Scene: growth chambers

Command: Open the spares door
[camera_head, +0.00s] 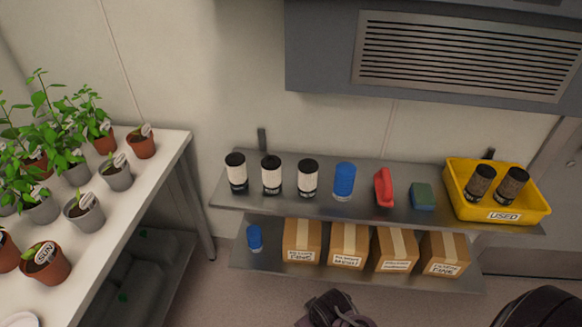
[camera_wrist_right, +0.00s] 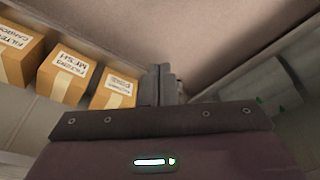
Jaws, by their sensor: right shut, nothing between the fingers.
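No door marked as spares shows in either view. At the right edge of the head view is a grey door-like panel (camera_head: 566,170) with a small dark handle-like part; I see no label on it. My right gripper (camera_wrist_right: 160,84) is shut and empty in the right wrist view, with cardboard boxes to its left. A dark part of my arm (camera_head: 332,308) shows at the bottom of the head view, in front of the lower shelf; its fingers cannot be made out there. My left gripper is not in view.
The upper shelf (camera_head: 225,195) holds canisters, a red item, a green-blue block and a yellow bin (camera_head: 480,214) marked USED. Cardboard boxes (camera_head: 348,247) and a blue bottle (camera_head: 254,238) stand below. A plant table (camera_head: 160,145) is at left; a vented unit (camera_head: 465,57) hangs above.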

